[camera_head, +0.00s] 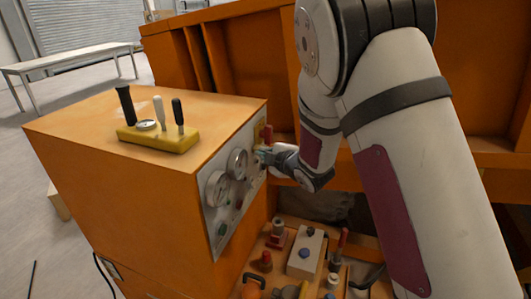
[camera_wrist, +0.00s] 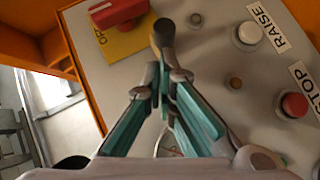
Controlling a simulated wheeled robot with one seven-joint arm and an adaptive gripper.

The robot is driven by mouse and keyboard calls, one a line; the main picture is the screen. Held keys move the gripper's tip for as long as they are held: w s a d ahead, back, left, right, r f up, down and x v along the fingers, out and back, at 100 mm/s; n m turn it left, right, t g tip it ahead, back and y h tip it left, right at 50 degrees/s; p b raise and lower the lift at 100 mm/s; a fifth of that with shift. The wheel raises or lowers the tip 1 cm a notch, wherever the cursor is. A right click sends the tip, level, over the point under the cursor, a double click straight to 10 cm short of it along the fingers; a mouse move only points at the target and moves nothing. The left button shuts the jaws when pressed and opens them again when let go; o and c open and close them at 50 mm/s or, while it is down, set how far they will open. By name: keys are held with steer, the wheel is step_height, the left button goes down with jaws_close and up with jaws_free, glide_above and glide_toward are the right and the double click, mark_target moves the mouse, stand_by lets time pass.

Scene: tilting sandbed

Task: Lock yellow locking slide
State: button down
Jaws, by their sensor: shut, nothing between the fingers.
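My gripper (camera_wrist: 160,88) is shut and empty, with its teal-padded fingers pointing at the grey control panel (camera_wrist: 205,60). A dark, round-ended lever (camera_wrist: 163,32) stands at the fingertips; I cannot tell if they touch it. A yellow plate (camera_wrist: 128,42) with a red OFF switch (camera_wrist: 116,12) is on the panel, up and left of the fingertips. No part is clearly recognisable as a yellow locking slide. In the head view my gripper (camera_head: 265,156) is at the panel's far upper edge, below a red part (camera_head: 267,133); its tips are partly hidden.
A white RAISE button (camera_wrist: 248,33) and a red STOP button (camera_wrist: 294,105) are on the panel's right. Gauges (camera_head: 237,163) are nearer along it. A yellow lever block (camera_head: 160,137) sits on the orange cabinet (camera_head: 85,130). Several fittings, including a white box (camera_head: 305,252), crowd the tray below.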

steer(key=shift+w+d+f, duration=0.1)
steer(key=shift+w, duration=0.1)
steer(key=w+b, duration=0.1)
steer(key=w+d+b, duration=0.1)
steer(key=w, duration=0.1)
steer(key=shift+w+d+f, duration=0.1)
steer(key=shift+w+d, duration=0.05)
steer(key=shift+w, duration=0.1)
steer(key=shift+s, duration=0.1)
stand_by(0.3)
